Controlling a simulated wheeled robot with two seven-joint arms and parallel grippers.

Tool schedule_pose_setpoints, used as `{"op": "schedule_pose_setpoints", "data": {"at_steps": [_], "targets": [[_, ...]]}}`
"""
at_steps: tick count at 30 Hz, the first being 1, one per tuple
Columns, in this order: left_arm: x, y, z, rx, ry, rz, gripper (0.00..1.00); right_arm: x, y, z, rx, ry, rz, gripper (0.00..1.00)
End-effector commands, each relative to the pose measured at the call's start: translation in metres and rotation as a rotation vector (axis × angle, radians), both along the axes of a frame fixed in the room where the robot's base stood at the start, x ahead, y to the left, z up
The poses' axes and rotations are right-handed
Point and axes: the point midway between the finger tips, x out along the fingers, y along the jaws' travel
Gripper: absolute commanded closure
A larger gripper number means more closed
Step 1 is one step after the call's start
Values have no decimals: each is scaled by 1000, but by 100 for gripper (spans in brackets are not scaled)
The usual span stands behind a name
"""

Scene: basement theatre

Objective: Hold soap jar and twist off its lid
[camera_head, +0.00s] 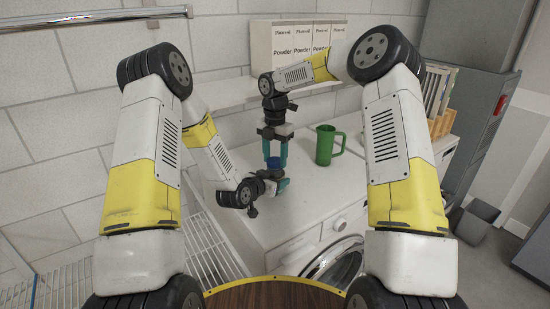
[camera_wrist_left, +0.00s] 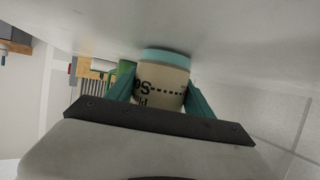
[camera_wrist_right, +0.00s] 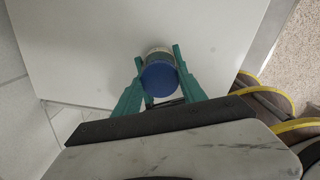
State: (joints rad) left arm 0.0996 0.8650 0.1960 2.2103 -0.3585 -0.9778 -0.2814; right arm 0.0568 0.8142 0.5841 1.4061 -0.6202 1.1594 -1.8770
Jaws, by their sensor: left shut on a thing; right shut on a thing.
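The soap jar stands upright on the white counter. In the left wrist view its cream body (camera_wrist_left: 160,85) shows dark lettering and a pale teal band, and the picture is upside down. Its blue lid (camera_head: 274,162) shows in the head view, and its top (camera_wrist_right: 159,79) faces the right wrist camera. My left gripper (camera_head: 272,182) is shut on the jar's body from the side, with a finger on each side. My right gripper (camera_head: 275,158) points down from above and is shut on the lid, its teal fingers on either side. The jar's body is mostly hidden by the left gripper in the head view.
A green mug (camera_head: 326,146) stands on the counter (camera_head: 315,190) just right of the grippers. Powder boxes (camera_head: 288,45) stand on a shelf behind. A wire rack (camera_head: 207,250) is at lower left, and a front-loading machine door (camera_head: 338,262) is below the counter.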

Motion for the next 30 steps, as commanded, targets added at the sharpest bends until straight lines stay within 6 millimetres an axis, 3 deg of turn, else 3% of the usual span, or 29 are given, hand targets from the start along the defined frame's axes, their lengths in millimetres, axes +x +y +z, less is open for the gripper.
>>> {"op": "schedule_pose_setpoints", "data": {"at_steps": [18,30], "targets": [[0,0,0,0,1,0,100,0,0,20,0,-1,0,100],[0,0,0,0,0,1,100,0,0,23,-1,-1,0,100]]}}
